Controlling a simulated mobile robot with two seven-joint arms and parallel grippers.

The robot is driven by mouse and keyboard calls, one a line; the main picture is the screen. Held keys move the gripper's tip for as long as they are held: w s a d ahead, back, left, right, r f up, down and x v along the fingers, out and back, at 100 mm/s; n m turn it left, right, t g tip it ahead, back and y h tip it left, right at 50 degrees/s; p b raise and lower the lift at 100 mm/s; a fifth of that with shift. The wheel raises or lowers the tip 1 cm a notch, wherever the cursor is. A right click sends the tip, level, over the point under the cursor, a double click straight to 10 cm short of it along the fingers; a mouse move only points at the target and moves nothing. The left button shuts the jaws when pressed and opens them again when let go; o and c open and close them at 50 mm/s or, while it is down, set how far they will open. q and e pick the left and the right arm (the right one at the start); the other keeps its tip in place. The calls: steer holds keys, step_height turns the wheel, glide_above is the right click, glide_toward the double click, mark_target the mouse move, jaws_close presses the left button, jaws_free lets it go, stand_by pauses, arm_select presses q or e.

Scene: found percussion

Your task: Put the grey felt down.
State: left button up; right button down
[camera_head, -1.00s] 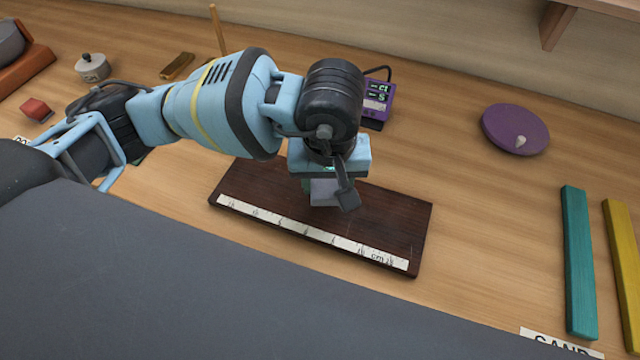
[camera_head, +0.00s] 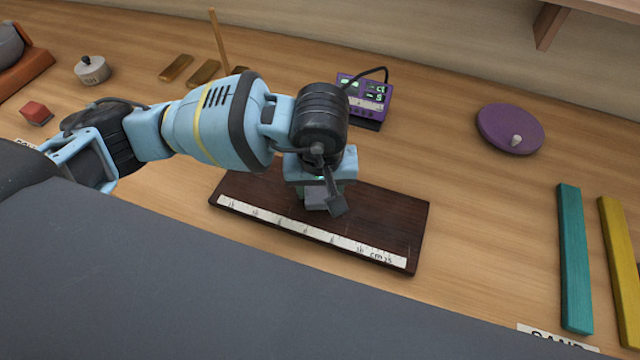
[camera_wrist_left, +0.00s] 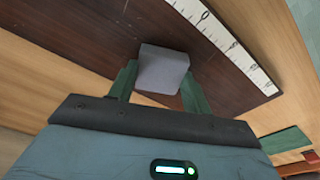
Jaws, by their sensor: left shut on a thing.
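The grey felt (camera_head: 316,200) is a small grey block held between the green fingers of my left gripper (camera_head: 315,190). In the left wrist view the felt (camera_wrist_left: 163,68) sits between the fingertips of the left gripper (camera_wrist_left: 160,86), which is shut on it. Both are over the dark brown board (camera_head: 385,215) with a white printed scale strip (camera_head: 305,231) along its front edge. I cannot tell whether the felt touches the board. My wrist hides part of the board. My right gripper is not in view.
A purple device (camera_head: 368,98) with a black cable stands behind the board. A purple disc (camera_head: 510,128) lies at the right, with teal (camera_head: 574,258) and yellow bars (camera_head: 620,262) nearer. Brass bars (camera_head: 203,73), a grey lidded pot (camera_head: 91,69) and a red block (camera_head: 36,113) are left.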

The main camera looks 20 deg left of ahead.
mark_target(320, 199)
arm_select(q)
steer(key=o, duration=1)
steer(key=shift+f, duration=0.1)
steer(key=shift+o, duration=0.2)
steer(key=shift+r, duration=0.35)
step_height(320, 199, up, 12)
steer(key=s, duration=0.1)
steer(key=shift+s+d+f, duration=0.2)
steer(key=shift+d, duration=0.05)
